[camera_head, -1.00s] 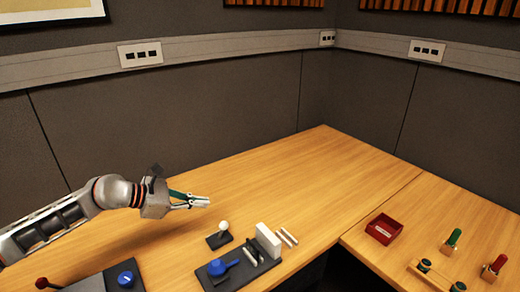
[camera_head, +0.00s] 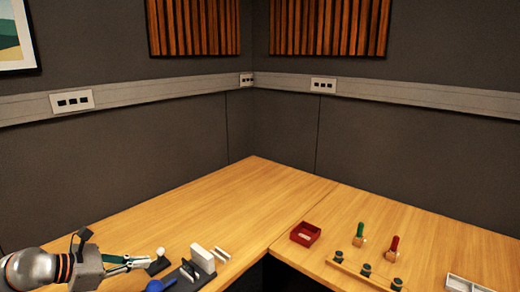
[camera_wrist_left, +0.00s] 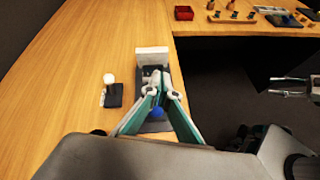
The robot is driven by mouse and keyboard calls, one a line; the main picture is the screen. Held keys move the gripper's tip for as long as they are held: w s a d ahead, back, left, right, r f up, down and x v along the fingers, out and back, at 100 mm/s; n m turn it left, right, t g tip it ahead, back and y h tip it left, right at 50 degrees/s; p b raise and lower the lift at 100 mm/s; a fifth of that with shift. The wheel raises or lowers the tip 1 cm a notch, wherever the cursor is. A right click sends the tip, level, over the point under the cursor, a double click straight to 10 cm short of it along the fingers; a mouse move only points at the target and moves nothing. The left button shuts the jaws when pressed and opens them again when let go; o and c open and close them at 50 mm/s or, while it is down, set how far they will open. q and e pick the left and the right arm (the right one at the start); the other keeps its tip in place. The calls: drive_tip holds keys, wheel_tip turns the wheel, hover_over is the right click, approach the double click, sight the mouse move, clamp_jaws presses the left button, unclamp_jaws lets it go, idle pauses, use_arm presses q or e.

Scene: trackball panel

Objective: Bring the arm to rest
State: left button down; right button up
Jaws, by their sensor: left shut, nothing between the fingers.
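My left gripper (camera_head: 148,262) is at the lower left of the head view, shut and empty, above the desk beside the dark panel. In the left wrist view its fingers (camera_wrist_left: 160,90) come together over the panel (camera_wrist_left: 153,126), with nothing held. A white ball on a dark base (camera_head: 160,252) is close to the fingertips in the head view; in the wrist view (camera_wrist_left: 109,79) it stands apart, left of the fingers. The panel carries a blue knob (camera_wrist_left: 157,113) and a white upright block (camera_wrist_left: 152,56). A metallic part, seemingly my right gripper (camera_wrist_left: 288,87), shows at the right edge.
A red tray (camera_head: 305,234), a green-handled piece (camera_head: 360,234), a red-handled piece (camera_head: 393,246) and a wooden rack (camera_head: 366,272) stand on the right desk. The left desk (camera_head: 230,190) is clear at the back. A dark gap lies between the desks at the front.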

use_arm(q)
drive_tip(key=s+d+f+n+t+h, duration=0.1)
drive_tip(key=s+d+f+n+t, duration=0.2)
drive_tip(key=d+n, duration=0.45)
drive_tip(key=s+d+f+n+t+h, duration=0.1)
drive_tip(key=s+d+f+n+t, duration=0.2)
drive_tip(key=n, duration=0.8)
drive_tip(key=s+f+n+g+y, duration=0.4)
drive_tip(key=s+f+n+y, duration=0.4)
drive_tip(key=s+f+n, duration=1.1)
wheel_tip(320, 180, down, 4)
drive_tip(key=n, duration=0.5)
drive_tip(key=shift+s+n+y, duration=0.2)
drive_tip(key=shift+n+y, duration=0.1)
drive_tip(key=shift+n, duration=0.05)
